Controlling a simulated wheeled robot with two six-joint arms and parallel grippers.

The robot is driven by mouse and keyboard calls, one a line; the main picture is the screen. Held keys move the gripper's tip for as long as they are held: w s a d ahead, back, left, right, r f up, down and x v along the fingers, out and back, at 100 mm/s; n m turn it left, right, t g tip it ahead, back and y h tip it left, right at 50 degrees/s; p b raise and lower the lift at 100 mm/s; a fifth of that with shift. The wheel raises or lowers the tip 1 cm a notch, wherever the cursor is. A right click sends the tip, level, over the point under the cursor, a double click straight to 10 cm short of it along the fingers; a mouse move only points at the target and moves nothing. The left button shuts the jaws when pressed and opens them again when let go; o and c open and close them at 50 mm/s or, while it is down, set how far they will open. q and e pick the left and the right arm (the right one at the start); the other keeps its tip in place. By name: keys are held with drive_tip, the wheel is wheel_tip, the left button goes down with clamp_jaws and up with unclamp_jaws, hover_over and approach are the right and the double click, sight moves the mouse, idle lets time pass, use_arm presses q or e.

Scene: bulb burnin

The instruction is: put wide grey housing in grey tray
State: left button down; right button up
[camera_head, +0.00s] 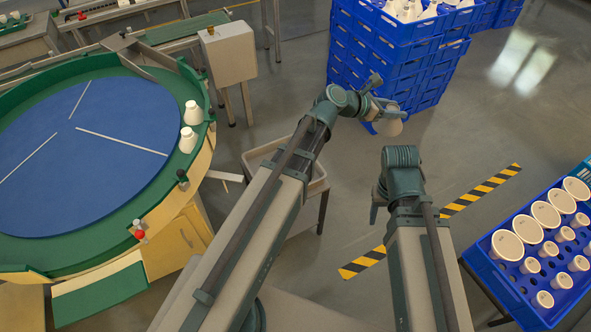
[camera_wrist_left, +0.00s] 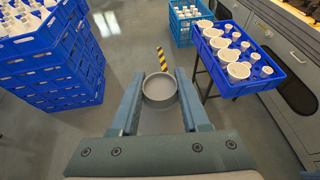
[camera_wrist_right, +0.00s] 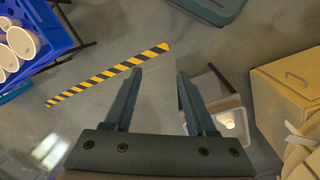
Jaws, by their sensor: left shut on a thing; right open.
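A wide grey housing (camera_wrist_left: 159,88) is held between the fingers of my left gripper (camera_wrist_left: 160,76); the head view shows the housing (camera_head: 389,126) in the air, beyond the arms. My right gripper (camera_wrist_right: 160,72) is open and empty above the floor.
A blue crate (camera_head: 524,305) of white housings stands at the right. Stacked blue crates (camera_head: 428,52) stand at the back. A round blue-topped table (camera_head: 75,190) with two white housings (camera_head: 190,126) is at the left. A striped floor strip (camera_head: 482,188) crosses the open floor.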

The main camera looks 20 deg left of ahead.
drive_tip(key=o, duration=0.6)
wheel_tip(320, 180, down, 5)
drive_tip(key=b, duration=0.5)
drive_tip(key=shift+w+d, duration=0.1)
drive_tip(key=shift+d, duration=0.05)
use_arm(q)
drive_tip(key=w+a+f+n+t+y+b, duration=0.1)
drive_tip(key=w+a+f+n+y+b, duration=0.1)
drive_tip(key=a+f+b, duration=0.6)
drive_tip(key=w+a+f+n+t+y+b, duration=0.1)
drive_tip(key=w+a+f+n+t+b, duration=0.3)
drive_tip(key=a+f, duration=0.7)
drive_tip(key=s+a+f+y+b, duration=0.1)
drive_tip(key=a+f+b, duration=0.4)
drive_tip(key=a, duration=0.3)
drive_tip(key=s+a+f+n+y+b, duration=0.1)
drive_tip(key=a+f+y+b, duration=0.1)
drive_tip(key=a+f+b, duration=0.3)
drive_tip(key=s+a+f+n+y+b, duration=0.1)
drive_tip(key=a+f+b, duration=0.4)
drive_tip(key=a, duration=0.7)
drive_tip(key=shift+s+a+f+g+y+b, duration=0.2)
drive_tip(key=shift+s+a+g+y+b, duration=0.3)
drive_tip(key=shift+b, duration=0.75)
use_arm(e)
wheel_tip(320, 180, down, 30)
drive_tip(key=shift+r, duration=0.25)
